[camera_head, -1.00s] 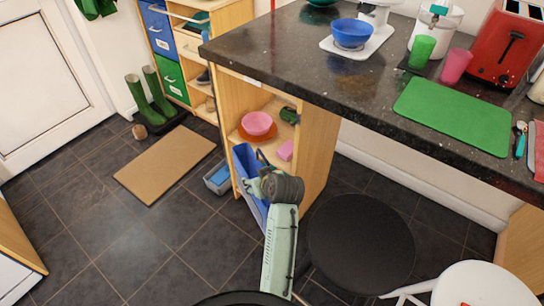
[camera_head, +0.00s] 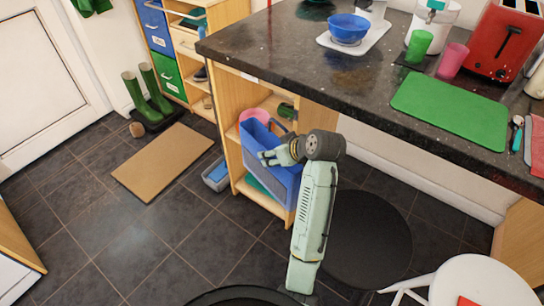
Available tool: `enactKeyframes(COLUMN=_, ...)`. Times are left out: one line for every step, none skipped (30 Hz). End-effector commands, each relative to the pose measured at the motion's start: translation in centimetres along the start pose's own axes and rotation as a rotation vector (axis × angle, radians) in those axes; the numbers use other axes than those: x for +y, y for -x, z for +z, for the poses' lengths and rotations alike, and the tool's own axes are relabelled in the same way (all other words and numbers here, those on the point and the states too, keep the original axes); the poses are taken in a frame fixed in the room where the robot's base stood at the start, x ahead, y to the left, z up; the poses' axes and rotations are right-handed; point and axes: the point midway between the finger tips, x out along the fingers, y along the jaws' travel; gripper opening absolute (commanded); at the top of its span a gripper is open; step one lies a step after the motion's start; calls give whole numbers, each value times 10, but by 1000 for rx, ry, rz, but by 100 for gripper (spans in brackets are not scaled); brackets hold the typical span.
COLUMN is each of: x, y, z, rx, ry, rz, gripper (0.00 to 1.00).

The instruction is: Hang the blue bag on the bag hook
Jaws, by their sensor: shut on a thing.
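The blue bag (camera_head: 284,187) hangs upright in front of the open shelf unit under the counter's end, its broad side turned to the camera. A dark strap or handle shows at its top. My gripper (camera_head: 266,158) is shut on the bag near its upper part; the exact grip point is hard to make out. I cannot make out the bag hook for certain. A small pale piece (camera_head: 249,78) sits just under the counter's edge, above the bag; I cannot tell whether it is the hook.
The dark counter (camera_head: 300,60) overhangs the shelf unit (camera_head: 232,105). A pink bowl (camera_head: 255,115) is partly hidden behind the bag. A grey-blue bin (camera_head: 216,174) stands on the floor to the left. A black stool (camera_head: 365,240) and a white stool (camera_head: 470,280) stand at the right.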

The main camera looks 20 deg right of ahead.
Motion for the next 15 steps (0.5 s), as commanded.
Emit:
enactKeyframes(x=4, y=-1, z=-1, rx=2, ry=1, rz=2, gripper=0)
enactKeyframes(x=5, y=-1, z=-1, rx=2, ry=1, rz=2, gripper=0)
enactKeyframes(x=8, y=-2, z=-1, rx=1, ry=1, rz=2, gripper=0)
enactKeyframes(x=9, y=-2, z=-1, rx=1, ry=0, rz=2, gripper=0)
enactKeyframes(x=11, y=-2, z=-1, rx=1, ry=1, rz=2, gripper=0)
enactKeyframes(x=14, y=-3, z=-2, rx=1, ry=1, rz=3, gripper=0)
enactKeyframes(x=15, y=-4, z=-2, rx=1, ry=1, rz=3, gripper=0)
enactKeyframes(x=17, y=-4, z=-2, rx=1, ry=0, rz=3, gripper=0)
enactKeyframes(x=20, y=-5, z=-2, rx=1, ry=0, rz=3, gripper=0)
enactKeyframes(x=21, y=-5, z=-2, rx=1, ry=0, rz=3, gripper=0)
enactKeyframes(x=23, y=-6, z=-3, rx=1, ry=1, rz=3, gripper=0)
enactKeyframes(x=26, y=-6, z=-4, rx=2, ry=1, rz=4, gripper=0)
enactKeyframes(x=27, y=-7, z=-4, rx=2, ry=1, rz=4, gripper=0)
enactKeyframes(x=29, y=-7, z=-4, rx=2, ry=0, rz=3, gripper=0)
enactKeyframes(x=31, y=-8, z=-4, rx=2, ry=0, rz=3, gripper=0)
